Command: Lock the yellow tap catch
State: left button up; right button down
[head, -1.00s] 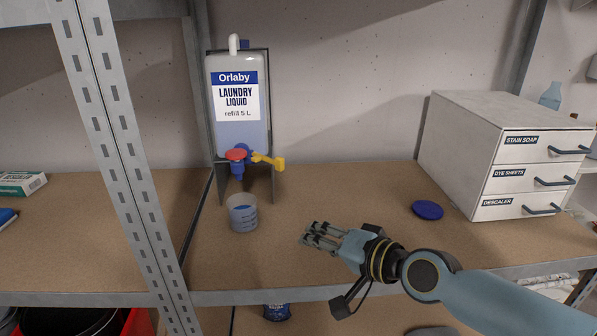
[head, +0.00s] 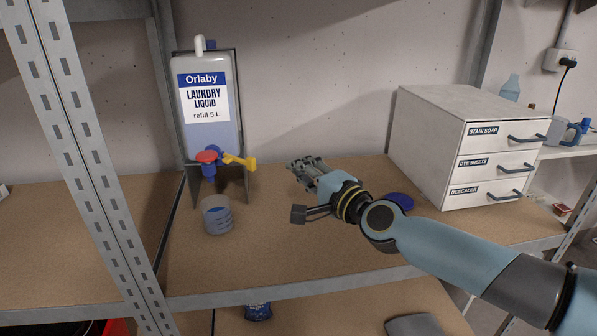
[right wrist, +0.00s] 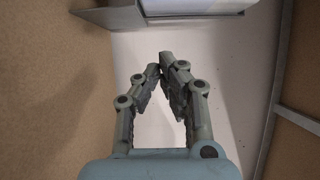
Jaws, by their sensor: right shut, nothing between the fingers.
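The yellow tap catch (head: 239,161) sticks out to the right of the tap on the laundry liquid container (head: 207,128). The tap has a red knob (head: 206,157) and a blue body (head: 209,171). A clear cup (head: 217,216) with blue markings stands below the tap on the shelf. My right gripper (head: 303,163) is to the right of the catch, apart from it, over the back of the shelf. It is shut and empty; its fingers also show in the right wrist view (right wrist: 164,68). My left gripper is not in view.
A white drawer unit (head: 427,148) stands on the right, with a blue disc (head: 400,201) beside it, partly behind my right arm. A perforated metal post (head: 87,160) rises at the left. The shelf between cup and arm is clear.

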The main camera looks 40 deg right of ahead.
jog(key=w+b, duration=0.1)
jog(key=w, duration=0.7)
jog(key=s+a, duration=0.1)
jog(key=a+p, duration=0.1)
jog(key=a, duration=0.1)
jog(key=shift+s+a, duration=0.15)
jog(key=shift+s, duration=0.25)
